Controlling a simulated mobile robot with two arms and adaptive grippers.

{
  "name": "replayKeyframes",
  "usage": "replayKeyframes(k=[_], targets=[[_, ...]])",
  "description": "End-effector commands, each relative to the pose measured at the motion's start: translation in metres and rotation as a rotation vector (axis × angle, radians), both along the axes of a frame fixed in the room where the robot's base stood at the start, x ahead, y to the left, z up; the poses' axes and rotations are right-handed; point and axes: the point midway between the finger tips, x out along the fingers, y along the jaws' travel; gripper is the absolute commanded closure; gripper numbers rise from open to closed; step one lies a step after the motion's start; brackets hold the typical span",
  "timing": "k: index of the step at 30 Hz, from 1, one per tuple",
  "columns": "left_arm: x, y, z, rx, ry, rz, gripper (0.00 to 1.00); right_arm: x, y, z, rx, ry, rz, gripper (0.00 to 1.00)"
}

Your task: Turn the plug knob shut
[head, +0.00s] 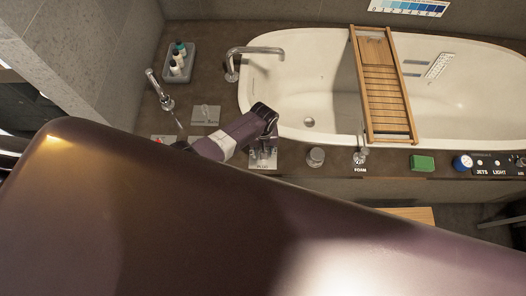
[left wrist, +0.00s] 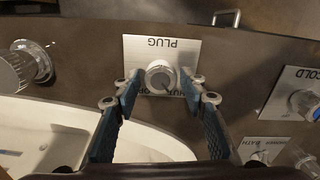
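The plug knob (left wrist: 160,76) is a round, pale metal knob on a light plate (left wrist: 135,50) labelled PLUG, upside down in the left wrist view. In the head view the plate (head: 257,166) lies on the counter just in front of the tub, with my left gripper (head: 263,150) over it. My left gripper (left wrist: 163,90) is open in the left wrist view, one finger on each side of the knob's near side. Whether the fingers touch the knob I cannot tell. The lower wording on the plate is partly hidden. My right gripper is not in view.
The bathtub (head: 330,62) carries a wooden caddy (head: 381,92). A COLD plate with a knob (left wrist: 302,102) and a BATH plate (left wrist: 262,148) sit to the right in the left wrist view. A clear-looking knob (left wrist: 18,70) stands left. A green block (head: 422,163) lies farther right.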

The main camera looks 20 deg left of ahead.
Motion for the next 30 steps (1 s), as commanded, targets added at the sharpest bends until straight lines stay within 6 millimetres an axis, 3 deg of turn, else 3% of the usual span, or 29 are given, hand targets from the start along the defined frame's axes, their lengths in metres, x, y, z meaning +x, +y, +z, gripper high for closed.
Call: replayKeyframes(k=[14,20,30], targets=[[-0.001,0.0,0.005,0.0,0.001,-0.002,0.54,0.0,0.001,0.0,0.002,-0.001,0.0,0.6],[-0.001,0.0,0.024,-0.002,-0.001,-0.003,0.54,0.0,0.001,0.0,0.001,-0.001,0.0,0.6],[0.0,0.0,0.075,-0.001,-0.002,-0.001,0.54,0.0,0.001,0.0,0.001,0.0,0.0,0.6]])
